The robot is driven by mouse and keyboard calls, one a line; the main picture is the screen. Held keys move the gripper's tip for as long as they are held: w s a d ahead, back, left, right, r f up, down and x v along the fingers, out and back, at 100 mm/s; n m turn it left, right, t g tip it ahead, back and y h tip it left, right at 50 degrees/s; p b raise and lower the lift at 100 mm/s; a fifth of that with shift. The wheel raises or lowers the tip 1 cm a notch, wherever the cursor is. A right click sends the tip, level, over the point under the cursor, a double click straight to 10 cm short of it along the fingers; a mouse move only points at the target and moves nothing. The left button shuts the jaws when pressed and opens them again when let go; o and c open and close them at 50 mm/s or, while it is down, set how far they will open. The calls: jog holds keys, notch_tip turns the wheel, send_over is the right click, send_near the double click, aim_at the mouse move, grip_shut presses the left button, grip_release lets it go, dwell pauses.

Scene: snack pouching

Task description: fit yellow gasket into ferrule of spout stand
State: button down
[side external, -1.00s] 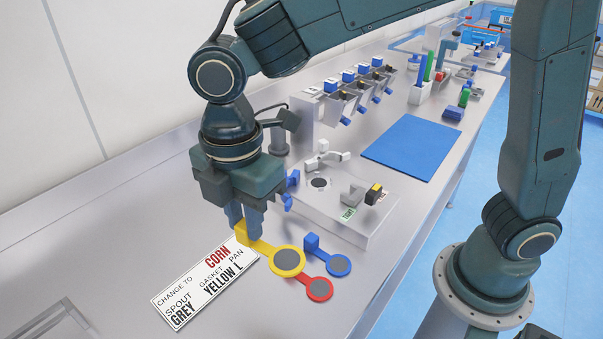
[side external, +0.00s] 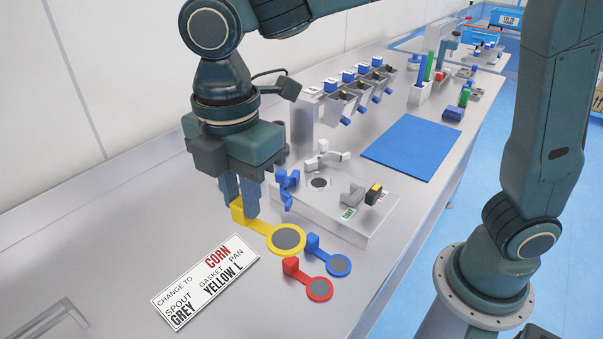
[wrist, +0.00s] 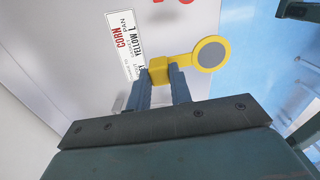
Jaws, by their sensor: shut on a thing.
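My gripper (side external: 240,207) is shut on the yellow gasket (side external: 264,229) by its block-shaped tab and holds it above the table. The gasket is a yellow ring around a grey disc, and it also shows in the wrist view (wrist: 192,62) between and beyond my fingertips (wrist: 161,74). The spout stand appears to be the pale block (side external: 350,222) behind and to the right of my gripper. On its top is a dark round opening (side external: 319,183), which looks like the ferrule. The gasket is apart from the stand.
A red gasket (side external: 318,289) and a blue gasket (side external: 338,265) lie on the table to the right. A change-over card (side external: 206,281) lies at the front left. A blue spout-like part (side external: 287,181) stands at the block's left side. A blue mat (side external: 412,147) lies behind.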

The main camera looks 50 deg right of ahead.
jog(key=shift+w, duration=0.1)
jog(key=w+d+f, duration=0.3)
jog(key=w+d, duration=0.1)
jog(key=d, duration=0.5)
jog(key=w+d+f, duration=0.3)
jog(key=w+d, duration=0.2)
jog(key=d, duration=0.4)
jog(key=w+d+f+m, duration=0.1)
jog(key=w+d+f, duration=0.2)
jog(key=d, duration=0.7)
jog(key=shift+w+f, duration=0.15)
jog(key=shift+w, duration=0.8)
jog(key=shift+f, duration=0.1)
jog(key=shift+f, duration=1.95)
jog(key=shift+f, duration=1)
jog(key=c, duration=1.2)
grip_release()
